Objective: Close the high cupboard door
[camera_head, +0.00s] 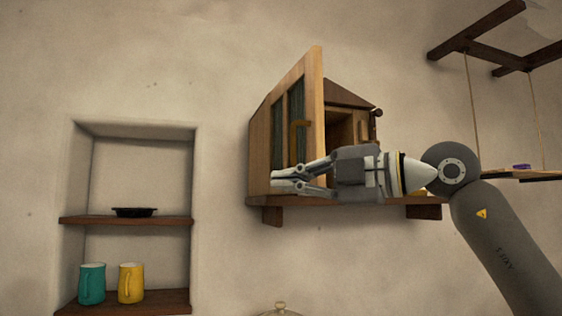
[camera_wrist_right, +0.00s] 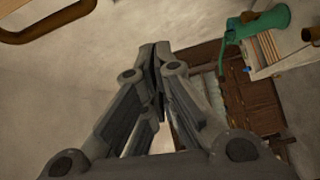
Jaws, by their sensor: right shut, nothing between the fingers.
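The high cupboard (camera_head: 345,128) is a wooden wall cupboard on a shelf board. Its door (camera_head: 314,95) stands open, swung out to the left side of the cupboard opening. The door has dark panels and a brown curved handle (camera_head: 294,140). My right gripper (camera_head: 275,181) is in front of the lower part of the door and points left. It is shut and empty, and it hides the lower door. I cannot tell whether it touches the door. The shut fingers also show in the right wrist view (camera_wrist_right: 160,62). My left gripper is not in view.
A wall niche at the left holds a black dish (camera_head: 134,212), a teal mug (camera_head: 92,284) and a yellow mug (camera_head: 131,283). A hanging shelf (camera_head: 520,175) is at the right. The wrist view shows a green can (camera_wrist_right: 262,24) and wooden furniture (camera_wrist_right: 250,100).

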